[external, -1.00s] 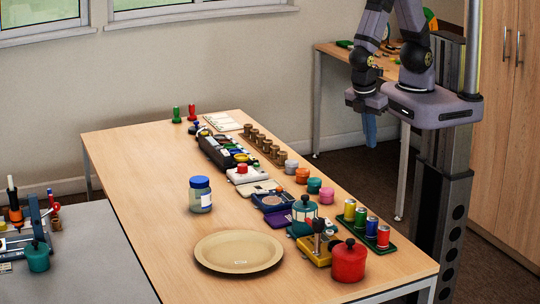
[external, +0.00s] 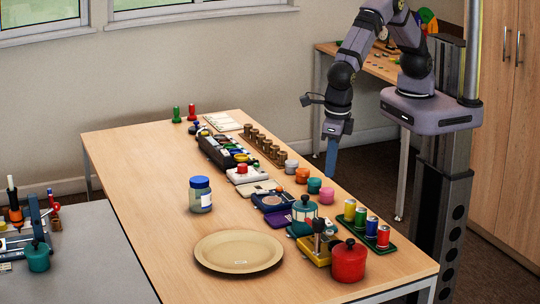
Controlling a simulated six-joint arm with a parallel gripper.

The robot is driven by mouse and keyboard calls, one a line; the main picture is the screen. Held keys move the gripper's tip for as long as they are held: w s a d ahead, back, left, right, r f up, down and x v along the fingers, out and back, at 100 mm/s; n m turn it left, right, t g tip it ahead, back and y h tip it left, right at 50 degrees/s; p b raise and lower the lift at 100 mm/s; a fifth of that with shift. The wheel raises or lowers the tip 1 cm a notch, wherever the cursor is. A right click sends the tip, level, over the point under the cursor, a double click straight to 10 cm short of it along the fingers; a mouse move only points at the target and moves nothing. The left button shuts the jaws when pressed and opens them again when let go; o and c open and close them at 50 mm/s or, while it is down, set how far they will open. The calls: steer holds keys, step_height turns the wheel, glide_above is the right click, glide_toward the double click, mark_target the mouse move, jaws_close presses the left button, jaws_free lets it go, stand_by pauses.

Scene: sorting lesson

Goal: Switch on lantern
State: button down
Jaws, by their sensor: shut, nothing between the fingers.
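The lantern (external: 304,213) is a small teal and white item standing on the wooden table, right of the middle, in the external view. Its switch is too small to make out. My gripper (external: 331,172) points down with blue fingers, shut and empty. In the picture it hangs beyond the table's right edge, above and to the right of the lantern and apart from it.
A red pot (external: 348,263), a yellow device (external: 315,252) with an upright lever and a green tray (external: 366,231) of coloured cans crowd the lantern. Small pots (external: 314,186) stand behind it. A beige plate (external: 238,250) and blue-lidded jar (external: 200,195) stand left, with bare tabletop around them.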

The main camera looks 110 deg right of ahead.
steer(key=n, duration=0.4)
steer(key=n+p, duration=0.4)
glide_toward(325, 218)
steer(key=f, duration=0.6)
steer(key=shift+w+d+f, duration=0.15)
steer(key=shift+d+f, duration=0.05)
steer(key=shift+d, duration=0.15)
